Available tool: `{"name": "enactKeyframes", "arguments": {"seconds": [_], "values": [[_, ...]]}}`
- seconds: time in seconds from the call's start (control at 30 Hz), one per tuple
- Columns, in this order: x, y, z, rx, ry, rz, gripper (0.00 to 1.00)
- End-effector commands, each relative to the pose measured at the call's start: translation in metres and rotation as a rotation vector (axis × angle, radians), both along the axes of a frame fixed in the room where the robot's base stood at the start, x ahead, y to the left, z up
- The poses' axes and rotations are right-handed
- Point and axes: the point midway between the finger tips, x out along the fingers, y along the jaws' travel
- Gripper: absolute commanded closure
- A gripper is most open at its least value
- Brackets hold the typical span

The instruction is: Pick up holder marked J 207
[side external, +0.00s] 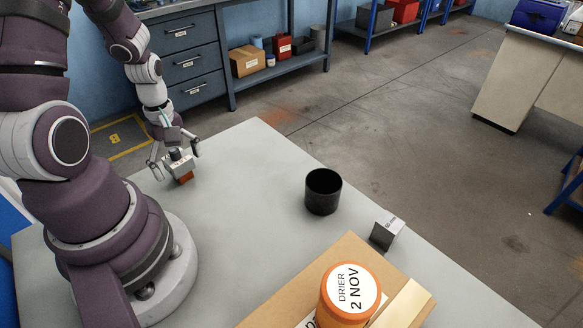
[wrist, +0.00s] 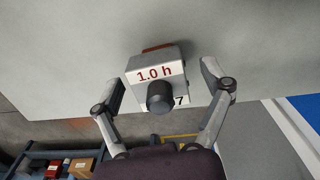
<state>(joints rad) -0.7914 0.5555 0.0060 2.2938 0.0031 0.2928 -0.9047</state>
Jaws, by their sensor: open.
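A small grey block-shaped holder (side external: 181,164) with a black knob on top and a red-brown base stands at the left of the table, in front of my arm. In the wrist view the holder (wrist: 157,72) shows "1.0 h" in red and a white label mostly hidden behind the black knob; only a "7" can be read. My gripper (side external: 176,160) is open around it, one finger on each side. In the wrist view my gripper (wrist: 162,75) shows gaps between both fingers and the holder. A second grey block (side external: 387,231) stands at the right; its marking is too small to read.
A black open cup (side external: 322,195) stands mid-table. The table (side external: 250,185) is clear between the holder and the cup. The table's far edge lies behind the holder.

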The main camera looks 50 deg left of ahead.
Motion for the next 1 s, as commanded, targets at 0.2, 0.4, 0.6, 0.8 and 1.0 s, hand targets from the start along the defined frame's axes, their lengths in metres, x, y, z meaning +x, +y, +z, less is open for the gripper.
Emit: {"name": "enactKeyframes", "arguments": {"seconds": [0.2, 0.4, 0.6, 0.8, 1.0], "values": [[0.0002, 0.0001, 0.0005, 0.0, -0.001, -0.001, 0.33], [0.0002, 0.0, 0.0006, 0.0, -0.001, -0.001, 0.6], [0.0003, 0.0, 0.0007, 0.0, -0.001, -0.001, 0.86], [0.0004, 0.0002, 0.0008, 0.001, -0.001, -0.001, 0.93], [0.0011, 0.0009, 0.0092, 0.003, -0.004, -0.001, 0.93]]}}
